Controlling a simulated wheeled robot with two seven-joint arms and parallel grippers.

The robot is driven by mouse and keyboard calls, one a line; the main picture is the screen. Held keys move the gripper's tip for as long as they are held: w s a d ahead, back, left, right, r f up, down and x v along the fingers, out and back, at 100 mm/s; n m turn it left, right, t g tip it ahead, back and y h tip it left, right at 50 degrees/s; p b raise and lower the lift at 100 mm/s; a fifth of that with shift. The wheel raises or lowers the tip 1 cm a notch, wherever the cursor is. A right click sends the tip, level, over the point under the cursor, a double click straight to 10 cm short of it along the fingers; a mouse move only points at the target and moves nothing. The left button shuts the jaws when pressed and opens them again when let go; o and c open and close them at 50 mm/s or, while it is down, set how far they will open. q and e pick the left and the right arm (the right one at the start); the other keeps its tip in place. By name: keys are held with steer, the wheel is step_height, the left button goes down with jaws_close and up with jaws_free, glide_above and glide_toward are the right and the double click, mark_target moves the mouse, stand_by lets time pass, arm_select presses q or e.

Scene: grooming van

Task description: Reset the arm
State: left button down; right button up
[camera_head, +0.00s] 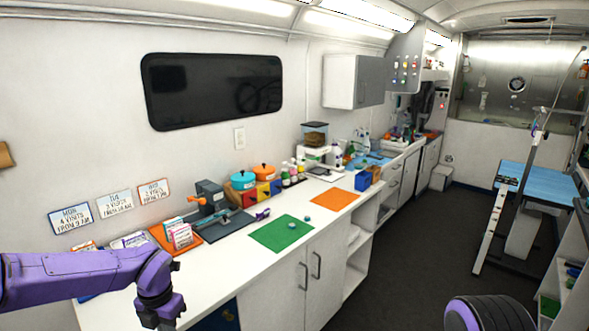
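My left arm (85,277) is purple and comes in from the left, low over the near end of the white counter. It bends down at the wrist (157,287) and runs out of the bottom edge, so the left gripper's fingers are not seen. A rounded dark and purple part of my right arm (490,315) shows at the bottom right. The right gripper is out of view.
The white counter (235,262) holds a green mat (272,238) with small items, an orange mat (335,201), an orange tray (160,235) with packets and a grey device (210,195). Dark floor (420,265) is clear towards the blue grooming table (540,182).

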arm_select(q)
steer(key=s+a+f+m+t+y+b, duration=0.2)
steer(key=s+f+m+y, duration=0.15)
steer(key=f+m, duration=0.4)
steer(key=s+a+f+m+t+y+b, duration=0.1)
steer(key=s+f+m+t+y+b, duration=0.2)
steer(key=f+m, duration=0.5)
steer(key=s+d+f+m+g+h+b, duration=0.1)
steer(key=s+f+m+b, duration=0.1)
steer(key=s+f+m, duration=0.3)
steer(key=s+d+f+m+h+b, duration=0.1)
steer(key=s+f+m, duration=0.5)
steer(key=s+f, duration=0.6)
steer(key=s+h+b, duration=0.1)
steer(key=s+b, duration=0.1)
steer(key=s, duration=0.5)
steer(key=shift+s+g, duration=0.25)
steer(key=shift+g, duration=0.15)
